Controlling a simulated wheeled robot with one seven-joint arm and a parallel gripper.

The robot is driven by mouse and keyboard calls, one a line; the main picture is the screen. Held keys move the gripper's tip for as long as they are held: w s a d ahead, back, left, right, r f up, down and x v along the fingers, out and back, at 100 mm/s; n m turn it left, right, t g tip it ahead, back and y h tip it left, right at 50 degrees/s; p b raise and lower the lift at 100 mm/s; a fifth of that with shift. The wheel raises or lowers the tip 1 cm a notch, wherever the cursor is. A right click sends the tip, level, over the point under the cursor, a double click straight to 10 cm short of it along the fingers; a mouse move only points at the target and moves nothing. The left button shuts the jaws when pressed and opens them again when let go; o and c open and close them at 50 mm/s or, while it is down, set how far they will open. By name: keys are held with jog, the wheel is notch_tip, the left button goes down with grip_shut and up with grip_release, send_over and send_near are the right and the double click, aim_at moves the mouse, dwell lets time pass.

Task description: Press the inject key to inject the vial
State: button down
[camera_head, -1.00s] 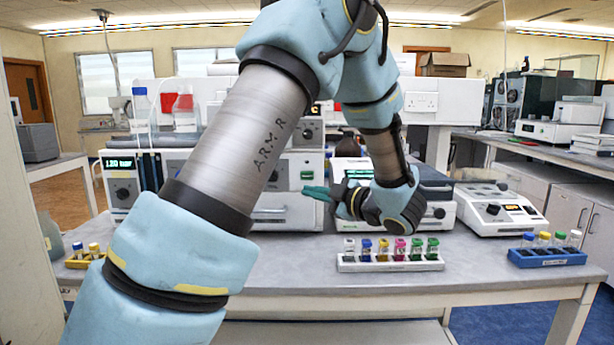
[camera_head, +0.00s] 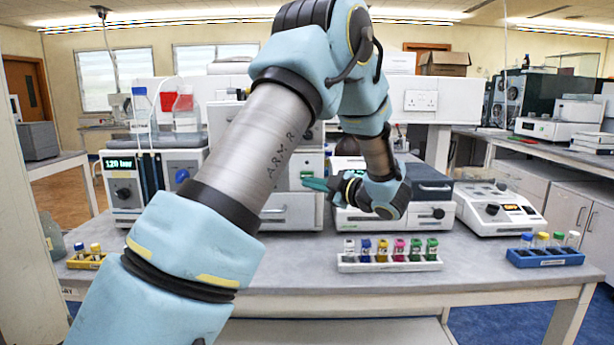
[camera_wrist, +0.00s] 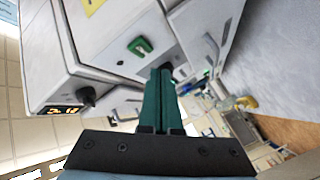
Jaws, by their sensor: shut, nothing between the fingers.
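A green key (camera_head: 306,174) sits on the front of the grey-white instrument (camera_head: 287,213) behind my arm. In the wrist view the green key (camera_wrist: 140,46) stands out on the pale panel, just beyond and left of my fingertips; no label on it is readable. My gripper (camera_head: 306,183) has green fingers held together and empty, pointing left just below the key in the head view. In the wrist view my gripper's (camera_wrist: 161,72) fingertips appear close to the panel; I cannot tell whether they touch it. My arm hides much of the instrument.
A white rack (camera_head: 390,266) of several coloured-cap vials stands at the bench front. A blue rack (camera_head: 545,260) is at right, a yellow rack (camera_head: 84,262) at left. An instrument with a dark upper part (camera_head: 428,191) stands close behind my wrist. The front bench is mostly clear.

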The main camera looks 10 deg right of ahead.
aim_at(302, 178)
jog(key=shift+w+d, duration=0.15)
jog(key=shift+w, duration=0.75)
dwell(1.4)
jog(key=shift+w+d, duration=0.1)
jog(key=shift+w, duration=0.3)
jog(key=shift+w, duration=0.35)
dwell(0.6)
jog(key=shift+s, duration=0.15)
jog(key=shift+s+b, duration=0.4)
jog(key=shift+s, duration=0.25)
jog(key=shift+s+a+b, duration=0.2)
jog(key=shift+s, duration=0.6)
jog(key=shift+s+a+b, duration=0.15)
jog(key=shift+s, duration=0.7)
jog(key=shift+s+a+b, duration=0.2)
jog(key=shift+s, duration=0.6)
